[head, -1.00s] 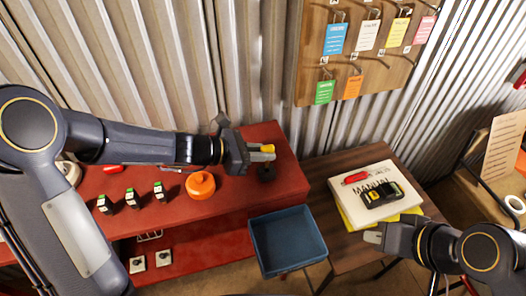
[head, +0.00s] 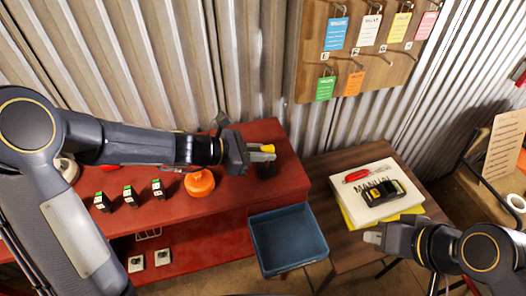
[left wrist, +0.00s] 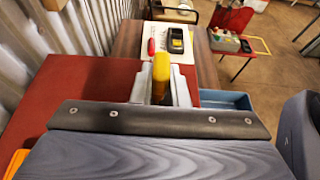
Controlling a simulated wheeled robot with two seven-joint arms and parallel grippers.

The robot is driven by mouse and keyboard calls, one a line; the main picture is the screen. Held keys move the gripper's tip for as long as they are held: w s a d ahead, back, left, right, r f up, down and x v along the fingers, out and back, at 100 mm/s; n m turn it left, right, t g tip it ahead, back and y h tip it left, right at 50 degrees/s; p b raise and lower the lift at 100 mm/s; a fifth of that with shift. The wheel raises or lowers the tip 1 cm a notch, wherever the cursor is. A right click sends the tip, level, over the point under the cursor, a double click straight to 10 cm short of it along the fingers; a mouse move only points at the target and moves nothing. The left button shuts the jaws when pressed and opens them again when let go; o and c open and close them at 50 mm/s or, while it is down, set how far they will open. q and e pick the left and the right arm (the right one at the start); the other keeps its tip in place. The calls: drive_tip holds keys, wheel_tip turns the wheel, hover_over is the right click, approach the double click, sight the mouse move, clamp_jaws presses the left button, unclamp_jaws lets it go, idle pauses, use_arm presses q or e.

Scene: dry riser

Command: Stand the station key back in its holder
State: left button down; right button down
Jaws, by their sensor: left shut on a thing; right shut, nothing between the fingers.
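The station key shows as a yellow-topped piece (head: 268,148) between the fingers of my left gripper (head: 262,153). The gripper is shut on it above the right part of the red bench. In the left wrist view the yellow top (left wrist: 161,68) stands up between the fingers (left wrist: 161,88), with a darker part below it. A small dark thing (head: 266,171), which looks like the holder, is on the bench just below the fingers. The gripper partly hides it, and I cannot tell if the key touches it.
The red bench (head: 225,193) carries an orange round container (head: 199,183) and several small dark blocks. A blue bin (head: 288,242) is in front. The brown side table (head: 322,172) holds a manual (head: 362,203) with a meter on it. A tag board (head: 300,75) hangs behind.

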use_arm(q)
drive_tip(key=shift+f+b, duration=0.85)
drive_tip(key=shift+f, duration=0.2)
drive_tip(key=c, duration=1.3)
unclamp_jaws()
drive_tip(key=shift+r, duration=0.1)
drive_tip(key=shift+c, duration=0.2)
drive_tip(key=shift+a, duration=0.1)
drive_tip(key=v, duration=0.7)
drive_tip(key=shift+s+a+r, duration=0.1)
drive_tip(key=shift+s+a, duration=0.05)
drive_tip(key=shift+a, duration=0.1)
drive_tip(key=s+a+m+y, duration=0.4)
drive_tip(key=s+a+m, duration=0.2)
drive_tip(key=s+m, duration=0.4)
drive_tip(key=s+a+m+t+y, duration=0.1)
drive_tip(key=s+a+m+y, duration=0.4)
drive_tip(key=s+m, duration=0.5)
drive_tip(key=shift+s+a+r, duration=0.4)
drive_tip(key=shift+s+a, duration=0.25)
drive_tip(key=shift+a, duration=0.2)
